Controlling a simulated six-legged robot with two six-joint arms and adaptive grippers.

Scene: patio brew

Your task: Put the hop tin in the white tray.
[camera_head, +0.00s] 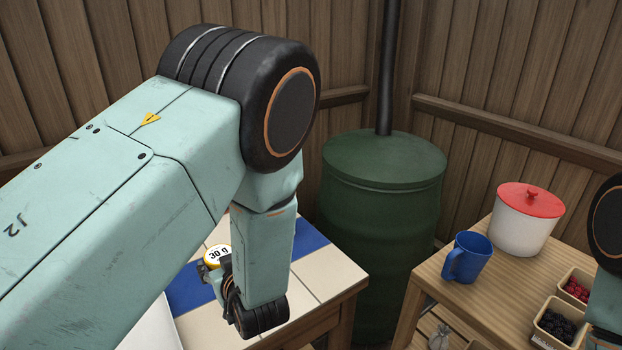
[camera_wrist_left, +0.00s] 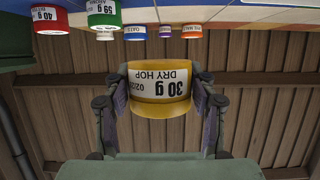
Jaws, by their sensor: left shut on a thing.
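The hop tin (camera_wrist_left: 158,86) is yellow with a white label reading "DRY HOP" and "30 g", upside down in the left wrist view. My left gripper (camera_wrist_left: 158,105) is shut on it, one finger at each side. A white surface (camera_head: 154,330), which looks like part of the white tray, shows at the lower left edge of the table, mostly hidden by my left arm. My right gripper is out of view.
The tiled table (camera_head: 332,270) has a blue stripe. Several other tins, including a red (camera_wrist_left: 50,19) and a green one (camera_wrist_left: 103,15), show in the wrist view. A green barrel (camera_head: 383,190) stands behind. A wooden bench holds a blue mug (camera_head: 470,257), red-lidded pot (camera_head: 527,222) and berry boxes.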

